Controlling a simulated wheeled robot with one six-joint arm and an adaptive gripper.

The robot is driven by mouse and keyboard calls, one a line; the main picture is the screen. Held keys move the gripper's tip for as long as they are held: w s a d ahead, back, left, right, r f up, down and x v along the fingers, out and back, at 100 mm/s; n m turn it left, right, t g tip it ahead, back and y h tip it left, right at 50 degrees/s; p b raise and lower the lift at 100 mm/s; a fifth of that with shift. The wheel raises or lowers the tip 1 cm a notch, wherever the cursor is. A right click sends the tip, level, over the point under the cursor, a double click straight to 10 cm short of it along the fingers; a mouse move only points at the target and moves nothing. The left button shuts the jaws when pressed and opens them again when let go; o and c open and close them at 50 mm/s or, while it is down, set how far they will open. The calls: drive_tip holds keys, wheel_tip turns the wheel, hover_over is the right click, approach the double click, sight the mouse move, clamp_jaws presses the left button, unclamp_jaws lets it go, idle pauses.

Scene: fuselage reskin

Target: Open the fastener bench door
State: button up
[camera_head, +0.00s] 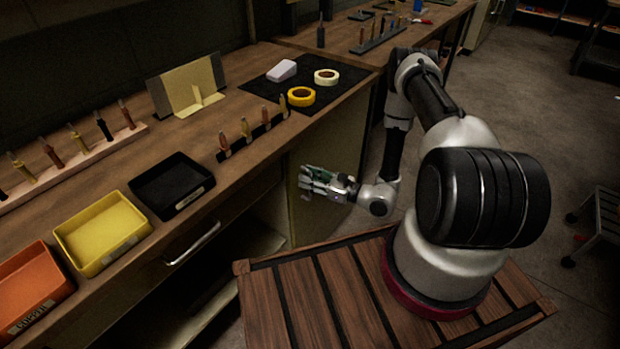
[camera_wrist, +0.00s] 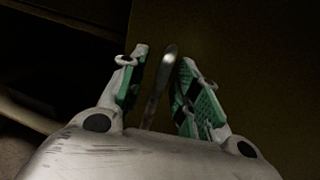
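The bench door (camera_head: 335,150) is a plain brownish panel under the right end of the wooden workbench. It fills the right of the wrist view (camera_wrist: 245,65), with its left edge beside a dark opening. I cannot tell whether it stands ajar. A slim metal handle (camera_wrist: 166,72) on the door lies between the fingers of my gripper (camera_wrist: 164,85). The fingers are apart, with a gap on the left of the handle; the right finger is close to it. In the head view my gripper (camera_head: 312,182) is at the door face and hides the handle.
The open space (camera_head: 225,270) left of the door shows shelving. Another metal handle (camera_head: 192,243) sits under the bench edge. Bins, tools and tape rolls (camera_head: 302,96) stand on the bench (camera_head: 240,103). Floor (camera_head: 540,110) is free to the right, with a grey stool (camera_head: 598,222).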

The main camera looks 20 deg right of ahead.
clamp_jaws()
drive_tip(key=shift+s, duration=0.1)
